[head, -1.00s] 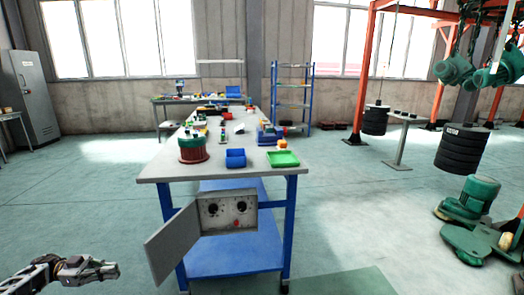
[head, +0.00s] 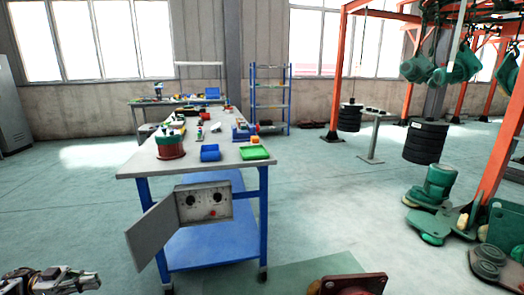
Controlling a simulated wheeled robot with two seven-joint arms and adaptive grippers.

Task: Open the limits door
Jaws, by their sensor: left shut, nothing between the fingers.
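The limits door (head: 153,234) is a grey panel that hangs open to the left of its control box (head: 204,203). The box is mounted under the front edge of the workbench, and its face shows dials and a red button. My left gripper (head: 88,281) is at the bottom left corner, shut and empty. It is apart from the door, to the left of it and lower in the picture. My right gripper is not in view.
The workbench (head: 130,170) carries a red-green round part (head: 170,145), a blue bin (head: 210,153) and a green tray (head: 254,153). A dark red part (head: 352,284) shows at the bottom edge. Green hoist parts (head: 436,190) stand at right. Floor right of the bench is mostly clear.

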